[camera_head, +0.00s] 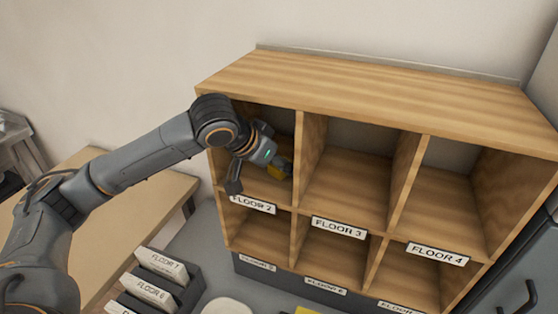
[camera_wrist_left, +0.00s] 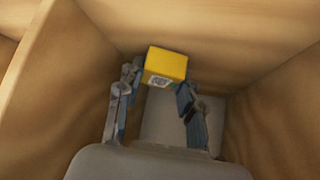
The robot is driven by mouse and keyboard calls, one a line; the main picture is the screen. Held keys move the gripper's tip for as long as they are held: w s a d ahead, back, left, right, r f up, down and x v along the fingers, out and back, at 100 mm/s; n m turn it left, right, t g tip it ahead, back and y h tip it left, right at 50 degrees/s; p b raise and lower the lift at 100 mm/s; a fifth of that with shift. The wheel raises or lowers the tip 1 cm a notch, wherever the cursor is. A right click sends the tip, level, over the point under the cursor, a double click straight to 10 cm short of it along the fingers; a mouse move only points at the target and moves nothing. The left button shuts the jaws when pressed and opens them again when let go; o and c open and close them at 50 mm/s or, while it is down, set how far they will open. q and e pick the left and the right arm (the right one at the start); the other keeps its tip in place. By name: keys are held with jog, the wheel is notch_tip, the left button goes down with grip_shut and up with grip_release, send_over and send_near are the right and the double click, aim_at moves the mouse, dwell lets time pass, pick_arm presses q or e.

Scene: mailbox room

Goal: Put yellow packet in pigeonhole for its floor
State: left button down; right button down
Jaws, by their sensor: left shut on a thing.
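The yellow packet (camera_head: 273,172) is in the upper left pigeonhole (camera_head: 271,121), above the label FLOOR 2 (camera_head: 252,203). My left gripper (camera_head: 281,165) reaches into this pigeonhole and is shut on the packet. In the left wrist view, the packet (camera_wrist_left: 166,66) sits between the fingertips (camera_wrist_left: 158,86), with a small dark printed mark on its near face. Wooden walls surround it. I cannot tell if the packet touches the pigeonhole floor. My right gripper is not in view.
The wooden shelf has two rows of pigeonholes; FLOOR 3 (camera_head: 339,228) and FLOOR 4 (camera_head: 437,254) are to the right and look empty. A dark rack with FLOOR 7 (camera_head: 162,264) and FLOOR 6 (camera_head: 151,290) cards stands at lower left. A tan table (camera_head: 120,215) is behind it.

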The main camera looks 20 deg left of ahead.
pick_arm(q)
jog(key=shift+f, duration=0.1)
jog(key=c, duration=0.9)
grip_release()
jog(key=shift+w+f, duration=0.1)
jog(key=shift+o, duration=0.2)
jog(key=b+v, duration=0.1)
jog(key=v, duration=0.4)
jog(key=shift+r, duration=0.2)
jog(key=s+a+b, duration=0.4)
jog(key=s+b, duration=0.1)
jog(key=s, duration=0.6)
jog(key=shift+s, duration=0.25)
